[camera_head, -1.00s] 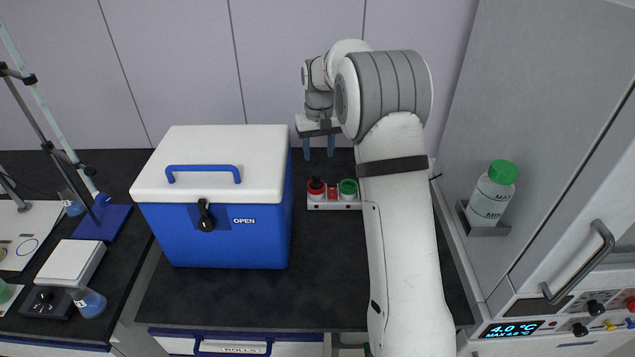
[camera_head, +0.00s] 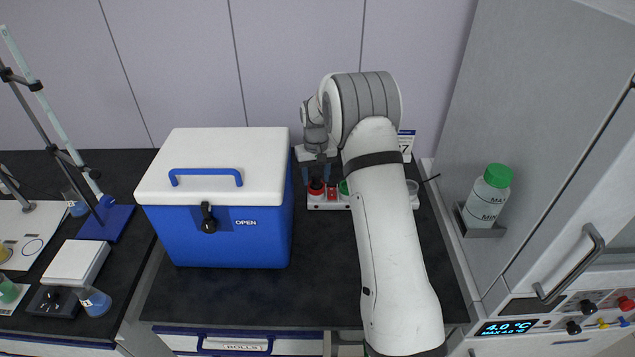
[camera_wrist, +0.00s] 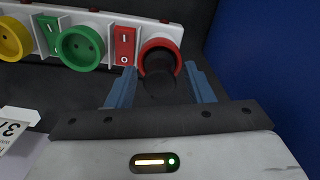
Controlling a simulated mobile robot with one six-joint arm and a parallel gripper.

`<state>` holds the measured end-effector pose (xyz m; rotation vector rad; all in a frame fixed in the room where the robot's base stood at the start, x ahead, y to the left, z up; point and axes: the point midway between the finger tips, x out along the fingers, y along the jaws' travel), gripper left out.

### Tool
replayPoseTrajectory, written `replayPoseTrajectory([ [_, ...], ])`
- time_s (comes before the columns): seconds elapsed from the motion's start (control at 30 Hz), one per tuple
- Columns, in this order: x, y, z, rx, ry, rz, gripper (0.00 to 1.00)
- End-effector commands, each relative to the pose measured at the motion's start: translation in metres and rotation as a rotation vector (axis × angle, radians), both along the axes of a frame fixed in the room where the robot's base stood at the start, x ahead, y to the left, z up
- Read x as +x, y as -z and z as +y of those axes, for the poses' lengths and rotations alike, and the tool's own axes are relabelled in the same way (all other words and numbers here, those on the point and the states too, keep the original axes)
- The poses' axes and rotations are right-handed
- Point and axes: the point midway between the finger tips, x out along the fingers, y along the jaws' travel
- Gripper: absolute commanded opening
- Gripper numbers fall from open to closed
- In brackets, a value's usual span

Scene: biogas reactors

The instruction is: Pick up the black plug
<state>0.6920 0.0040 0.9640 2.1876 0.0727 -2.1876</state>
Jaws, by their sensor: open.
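The black plug (camera_wrist: 160,78) sits in the red socket (camera_wrist: 172,46) at one end of a white socket strip (camera_wrist: 101,16) in the wrist view. My gripper (camera_wrist: 158,85) is open, with one blue finger on each side of the plug. I see a gap between the plug and each finger. In the head view my gripper (camera_head: 318,170) is low over the strip's left end, above the red socket (camera_head: 316,188), and the plug is mostly hidden there.
The blue cooler box (camera_head: 228,225) with a white lid stands close to the left of my gripper. A green socket (camera_wrist: 81,47) and a red switch (camera_wrist: 124,46) are beside the red socket. A bottle with a green cap (camera_head: 489,198) hangs on the right wall.

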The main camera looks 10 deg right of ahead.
Motion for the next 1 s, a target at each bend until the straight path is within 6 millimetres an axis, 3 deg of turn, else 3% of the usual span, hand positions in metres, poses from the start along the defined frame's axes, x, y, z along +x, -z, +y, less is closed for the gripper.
replayPoseTrajectory([
  [0.13, -0.0001, 0.0, -0.0003, 0.0, 0.0, 0.0, 0.46],
  [0.67, 0.0, -0.0007, -0.0009, 0.0, 0.001, 0.0, 0.04],
  [1.0, 0.0002, -0.0052, -0.0013, 0.0, 0.002, -0.001, 0.04],
])
